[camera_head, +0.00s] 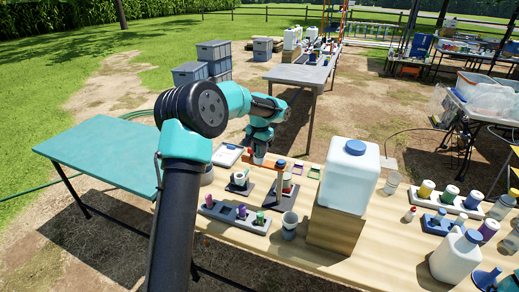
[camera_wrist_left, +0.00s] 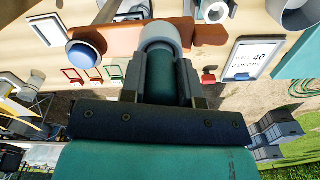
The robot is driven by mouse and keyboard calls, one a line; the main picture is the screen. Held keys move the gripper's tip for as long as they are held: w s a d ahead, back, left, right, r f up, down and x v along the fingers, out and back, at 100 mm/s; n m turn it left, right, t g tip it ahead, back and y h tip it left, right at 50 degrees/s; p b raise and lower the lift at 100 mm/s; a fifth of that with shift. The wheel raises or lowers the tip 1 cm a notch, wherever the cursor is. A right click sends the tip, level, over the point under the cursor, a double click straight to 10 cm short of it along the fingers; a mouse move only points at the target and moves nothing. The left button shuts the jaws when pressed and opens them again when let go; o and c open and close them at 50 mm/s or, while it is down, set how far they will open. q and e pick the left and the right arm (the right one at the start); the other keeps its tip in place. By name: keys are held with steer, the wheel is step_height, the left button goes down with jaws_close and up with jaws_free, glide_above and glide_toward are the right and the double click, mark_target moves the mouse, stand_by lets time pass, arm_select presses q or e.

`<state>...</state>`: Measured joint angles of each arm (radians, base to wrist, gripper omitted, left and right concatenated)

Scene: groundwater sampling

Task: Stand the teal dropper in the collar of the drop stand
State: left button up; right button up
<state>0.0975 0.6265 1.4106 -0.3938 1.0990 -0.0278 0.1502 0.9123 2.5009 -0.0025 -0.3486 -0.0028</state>
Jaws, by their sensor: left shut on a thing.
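My left gripper (camera_head: 259,154) is low over the table, at the upper left end of the drop stand. In the left wrist view the left gripper (camera_wrist_left: 161,92) is shut on the teal dropper (camera_wrist_left: 160,72), whose teal body shows between the fingers. A pale round part shows just beyond the fingertips; I cannot tell whether it belongs to the dropper or the collar. The drop stand (camera_head: 280,166) has a red-brown arm on an upright and a dark base. Its arm (camera_wrist_left: 118,39) also shows in the wrist view. Whether the dropper is inside the collar is hidden. My right gripper is not visible.
A white jug (camera_head: 347,178) with a blue cap stands on a wooden block (camera_head: 333,229), right of the stand. A grey rack (camera_head: 234,215) with coloured vials and a grey cup (camera_head: 289,225) stand in front. A white card (camera_head: 228,154) lies behind left. The teal table (camera_head: 100,155) is bare.

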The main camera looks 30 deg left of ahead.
arm_select(q)
steer(key=shift+f, duration=0.15)
steer(key=o, duration=0.9)
step_height(320, 180, up, 12)
steer(key=shift+r, duration=0.2)
stand_by(0.5)
